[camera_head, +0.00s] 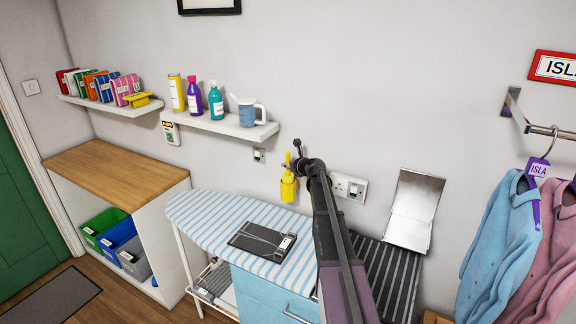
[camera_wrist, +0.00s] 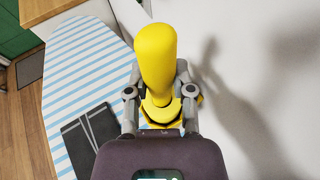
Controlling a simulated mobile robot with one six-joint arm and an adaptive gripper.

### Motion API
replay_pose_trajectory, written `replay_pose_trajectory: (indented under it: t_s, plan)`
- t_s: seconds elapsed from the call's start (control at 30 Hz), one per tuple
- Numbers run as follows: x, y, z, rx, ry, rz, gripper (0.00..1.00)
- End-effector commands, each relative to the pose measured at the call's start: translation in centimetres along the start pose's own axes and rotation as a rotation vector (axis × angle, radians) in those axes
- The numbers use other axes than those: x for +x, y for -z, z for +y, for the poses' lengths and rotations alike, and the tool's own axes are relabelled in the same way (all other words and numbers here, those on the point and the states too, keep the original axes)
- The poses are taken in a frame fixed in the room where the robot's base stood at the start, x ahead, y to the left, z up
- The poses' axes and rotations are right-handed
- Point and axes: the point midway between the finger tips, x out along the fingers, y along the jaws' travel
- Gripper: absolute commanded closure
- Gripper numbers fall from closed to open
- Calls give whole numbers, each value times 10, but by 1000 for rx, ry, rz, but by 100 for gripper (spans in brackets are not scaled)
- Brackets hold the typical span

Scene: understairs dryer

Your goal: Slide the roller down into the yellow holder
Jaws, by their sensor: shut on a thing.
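The yellow holder (camera_head: 289,188) is fixed on the wall above the ironing board. The roller's slim yellow handle (camera_head: 288,158) stands upright directly above the holder's mouth in the head view. In the wrist view the roller (camera_wrist: 156,55) shows as a thick yellow handle between the two fingers. My gripper (camera_wrist: 158,95) is shut on it, low on the handle. Yellow parts behind the fingers (camera_wrist: 160,112) look like the holder's rim, partly hidden. I cannot tell how deep the roller sits in the holder. In the head view my gripper (camera_head: 298,166) is beside the holder's top.
A wall socket (camera_head: 349,187) is just right of my wrist. A shelf (camera_head: 225,124) with bottles and a watering can is up left. A silver panel (camera_head: 414,208) stands right.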

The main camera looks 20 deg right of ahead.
Motion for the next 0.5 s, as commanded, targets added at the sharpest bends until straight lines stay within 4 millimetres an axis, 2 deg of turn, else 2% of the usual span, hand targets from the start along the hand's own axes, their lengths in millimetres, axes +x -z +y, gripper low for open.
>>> replay_pose_trajectory:
  t_s: [0.5]
  plan:
    - [4,9,0,0,0,0,100]
